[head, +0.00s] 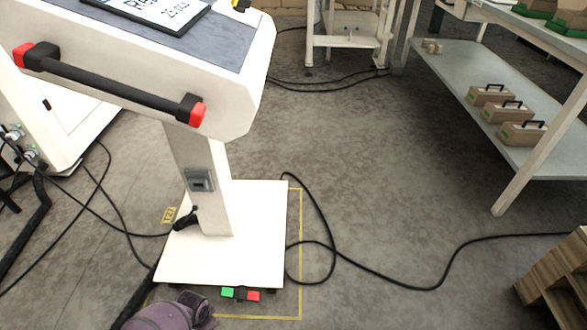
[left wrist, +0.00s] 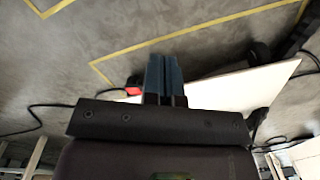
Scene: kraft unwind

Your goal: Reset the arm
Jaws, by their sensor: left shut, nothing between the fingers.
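My left gripper (left wrist: 164,62) shows in the left wrist view with its two blue-grey fingers together and nothing between them. In that view it is in front of the white base plate and the floor. A rounded purple-grey part of my left arm (head: 172,312) shows at the bottom left of the head view, close to the front edge of the white base plate (head: 262,225). Its fingers cannot be made out there. My right gripper is in neither view.
A white console (head: 225,85) with a black, red-ended handle (head: 110,82) stands on the plate. Green and red pedals (head: 241,294) sit at its front edge. Black cables (head: 375,262) cross the floor. Shelving (head: 455,95) with brown cases stands right. Middle floor is otherwise open.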

